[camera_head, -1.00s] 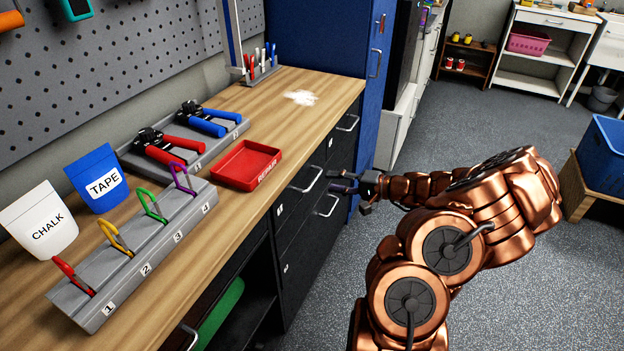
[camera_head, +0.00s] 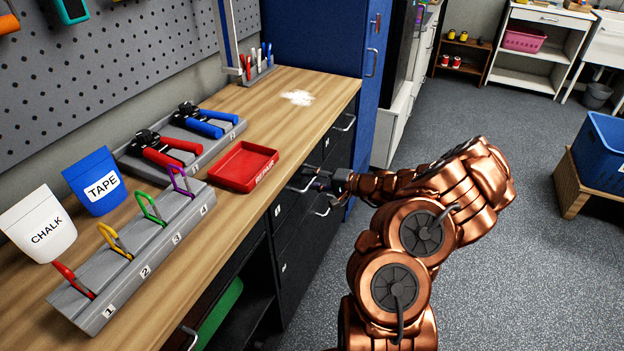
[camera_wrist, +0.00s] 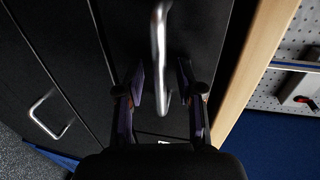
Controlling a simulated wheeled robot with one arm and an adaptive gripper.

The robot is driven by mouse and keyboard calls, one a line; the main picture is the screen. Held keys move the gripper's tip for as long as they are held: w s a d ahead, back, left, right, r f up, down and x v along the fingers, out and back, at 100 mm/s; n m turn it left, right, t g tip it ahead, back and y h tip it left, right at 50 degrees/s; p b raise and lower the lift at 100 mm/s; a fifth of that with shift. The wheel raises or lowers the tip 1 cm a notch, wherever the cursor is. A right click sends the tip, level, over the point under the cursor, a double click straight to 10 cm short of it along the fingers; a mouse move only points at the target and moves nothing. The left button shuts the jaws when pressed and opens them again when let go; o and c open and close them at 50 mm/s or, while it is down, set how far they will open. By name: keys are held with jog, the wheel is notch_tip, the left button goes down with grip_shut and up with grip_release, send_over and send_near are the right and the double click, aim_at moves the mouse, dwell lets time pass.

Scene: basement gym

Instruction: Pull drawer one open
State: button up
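The black drawer front (camera_head: 290,204) under the worktop carries a small white label (camera_head: 278,209), too small to read surely as one. The drawer appears shut. Its silver bar handle (camera_wrist: 158,45) shows in the wrist view. My gripper (camera_head: 316,180) is at this handle in the head view, partly covering it. In the wrist view my gripper (camera_wrist: 163,85) is open, with one finger on each side of the handle. A gap shows beside the fingers; I cannot tell whether either touches the bar.
A lower drawer handle (camera_head: 322,211) is close below my gripper. The wooden worktop (camera_head: 330,88) overhangs the drawers and holds a red tray (camera_head: 216,181) near its edge. A blue cabinet (camera_head: 340,45) stands beyond.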

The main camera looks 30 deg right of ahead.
grip_shut()
dwell(0.7)
